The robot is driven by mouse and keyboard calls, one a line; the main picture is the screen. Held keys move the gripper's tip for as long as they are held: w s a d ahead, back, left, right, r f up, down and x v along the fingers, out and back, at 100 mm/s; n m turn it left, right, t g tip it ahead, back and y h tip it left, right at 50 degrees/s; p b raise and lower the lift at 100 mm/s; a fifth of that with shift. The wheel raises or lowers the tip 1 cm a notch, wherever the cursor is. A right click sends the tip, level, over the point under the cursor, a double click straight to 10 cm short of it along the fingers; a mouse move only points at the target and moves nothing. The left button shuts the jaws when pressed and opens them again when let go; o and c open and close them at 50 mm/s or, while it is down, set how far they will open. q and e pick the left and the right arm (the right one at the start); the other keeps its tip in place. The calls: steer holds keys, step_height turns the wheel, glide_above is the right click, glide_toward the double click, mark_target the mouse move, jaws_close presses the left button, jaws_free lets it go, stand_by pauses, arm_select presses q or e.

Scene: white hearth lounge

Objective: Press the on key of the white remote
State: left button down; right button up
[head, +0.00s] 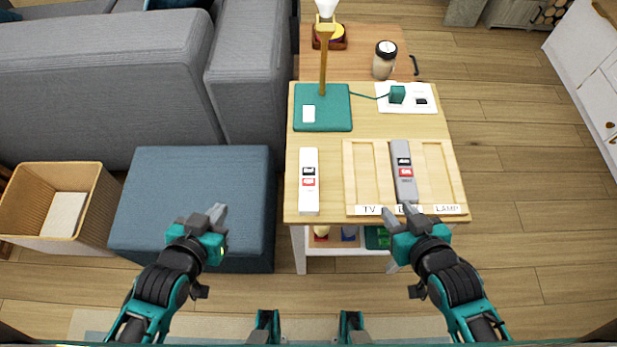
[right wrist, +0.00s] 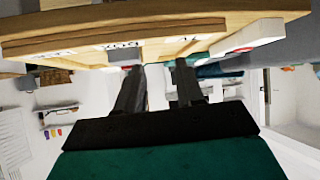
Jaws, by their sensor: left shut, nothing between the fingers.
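The white remote (head: 309,195) lies lengthwise on the left part of the wooden table. It has a black key patch (head: 308,171) and a red one (head: 308,182) near its middle; their markings are too small to read. My left gripper (head: 219,211) is shut and empty, above the front of the blue ottoman, left of the remote. My right gripper (head: 407,209) is at the table's front edge, by the tray's middle label and right of the white remote. In the right wrist view its two fingers (right wrist: 158,75) stand apart with nothing between them. Neither gripper touches the white remote.
A wooden tray (head: 376,190) labelled TV and LAMP at its sides holds a grey remote (head: 404,185) in its middle compartment. Behind are a teal lamp base (head: 336,118), a power strip (head: 420,106) and a jar (head: 384,62). The ottoman (head: 190,185) stands left.

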jaws_close()
stand_by(1.4)
